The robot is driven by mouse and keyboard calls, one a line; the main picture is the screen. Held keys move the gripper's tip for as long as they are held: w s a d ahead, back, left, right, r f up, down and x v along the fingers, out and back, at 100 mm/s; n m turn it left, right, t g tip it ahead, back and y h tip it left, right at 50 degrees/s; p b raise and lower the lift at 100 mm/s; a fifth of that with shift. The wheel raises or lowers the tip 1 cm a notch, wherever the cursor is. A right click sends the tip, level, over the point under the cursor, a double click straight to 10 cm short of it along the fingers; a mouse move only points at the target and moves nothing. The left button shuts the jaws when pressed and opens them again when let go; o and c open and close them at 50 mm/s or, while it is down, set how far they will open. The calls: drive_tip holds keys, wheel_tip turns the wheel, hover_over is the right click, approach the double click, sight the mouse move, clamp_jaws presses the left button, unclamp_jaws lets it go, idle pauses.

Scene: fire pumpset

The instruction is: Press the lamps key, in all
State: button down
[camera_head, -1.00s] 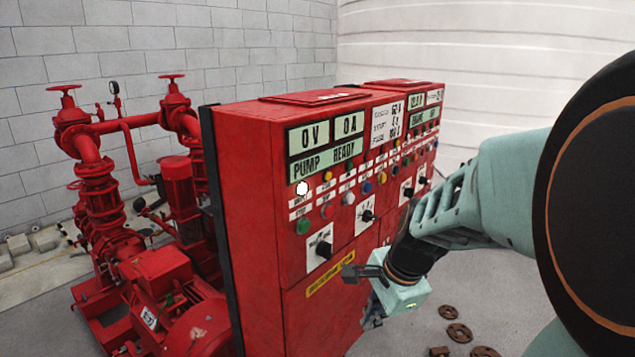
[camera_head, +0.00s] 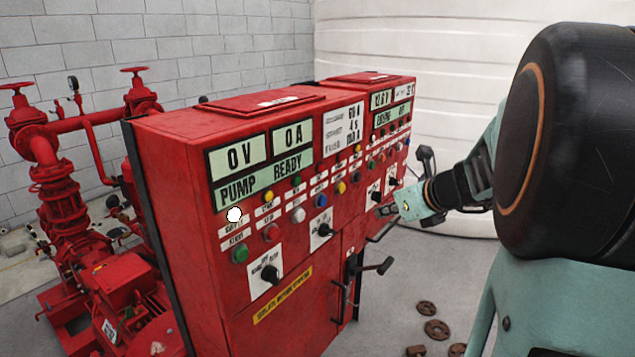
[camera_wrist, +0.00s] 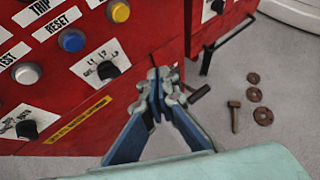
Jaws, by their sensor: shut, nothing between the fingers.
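The keys sit in a slanting row on the front of the red pump cabinet (camera_head: 185,270). A green key (camera_head: 239,253), a red key (camera_head: 271,232), a white key (camera_head: 298,215), a blue key (camera_head: 320,200) and a yellow key (camera_head: 340,188) show. No label reading lamps is legible. The wrist view shows the white key (camera_wrist: 26,73) near a label ending in TEST, the blue key (camera_wrist: 71,40) and the yellow key (camera_wrist: 119,11). My gripper (camera_wrist: 160,78) is shut and empty, right of and below these keys in that view. Its fingertips are hard to make out in the head view.
Black rotary switches (camera_head: 270,273) stick out below the keys. Door handles (camera_head: 372,266) jut from the cabinet front. Red pump pipework (camera_head: 60,200) stands behind at left.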

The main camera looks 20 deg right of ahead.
sight(342, 188)
drive_tip(key=shift+w+d+r+m+t, duration=0.15)
drive_tip(key=shift+w+d+r+m, duration=0.15)
drive_tip(key=shift+d, duration=0.15)
drive_tip(key=shift+w+d+r+m+t, duration=0.2)
drive_tip(key=shift+d+r, duration=0.1)
drive_tip(key=shift+d, duration=0.1)
drive_tip(key=w+a+p, duration=0.1)
drive_tip(key=w+a, duration=0.4)
drive_tip(key=w, duration=0.1)
drive_tip(key=shift+w+a, duration=0.25)
drive_tip(key=shift+w, duration=0.15)
idle(1.1)
drive_tip(key=shift+w+a+p, duration=0.25)
drive_tip(key=shift+w+p, duration=0.1)
drive_tip(key=shift+w+a, duration=0.3)
idle(0.6)
drive_tip(key=shift+d, duration=0.1)
idle(0.4)
drive_tip(key=shift+s+d, duration=0.45)
drive_tip(key=shift+s, duration=0.2)
